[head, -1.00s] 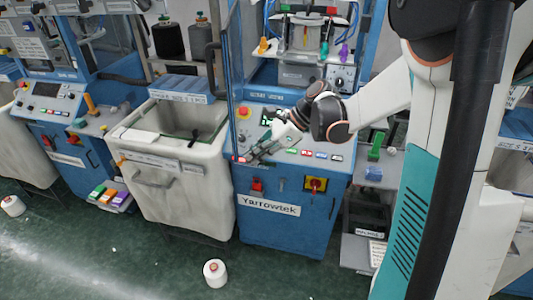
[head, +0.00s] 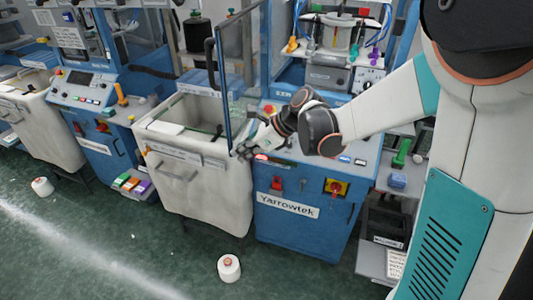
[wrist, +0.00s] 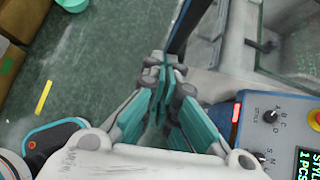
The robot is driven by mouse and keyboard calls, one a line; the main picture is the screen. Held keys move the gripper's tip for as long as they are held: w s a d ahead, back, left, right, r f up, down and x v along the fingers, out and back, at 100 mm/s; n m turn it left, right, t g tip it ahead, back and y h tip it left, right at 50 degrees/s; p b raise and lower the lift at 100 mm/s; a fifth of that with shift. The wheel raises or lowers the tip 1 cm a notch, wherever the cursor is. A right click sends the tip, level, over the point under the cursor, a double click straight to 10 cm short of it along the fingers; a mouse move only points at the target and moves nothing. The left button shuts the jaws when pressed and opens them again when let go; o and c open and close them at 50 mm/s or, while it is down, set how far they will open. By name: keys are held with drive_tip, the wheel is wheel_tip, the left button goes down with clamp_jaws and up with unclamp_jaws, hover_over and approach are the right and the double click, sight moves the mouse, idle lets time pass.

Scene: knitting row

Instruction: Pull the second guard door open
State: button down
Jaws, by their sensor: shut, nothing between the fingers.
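The guard door (head: 243,70) is a clear panel in a blue frame with a dark bar handle (head: 211,64). It stands swung out from the blue machine labelled Yarrowtek (head: 330,210), its free edge over the grey bin beside it. My gripper (head: 243,152) is shut and empty near the door's lower free corner, just right of it; I cannot tell if they touch. In the wrist view my gripper (wrist: 163,68) has its fingers together, beside the dark blue bar of the door frame (wrist: 186,25).
The grey bin (head: 208,195) stands left of the machine, under the door. A control panel with buttons and a red rotary switch (head: 336,188) is on the machine front. Open floor lies in front.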

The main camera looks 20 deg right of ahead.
drive_tip(key=w+a+m+t, duration=0.1)
drive_tip(key=w+a, duration=1.4)
drive_tip(key=a, duration=0.4)
drive_tip(key=shift+w+m+h+b, duration=0.25)
drive_tip(key=shift+m+h+b, duration=0.15)
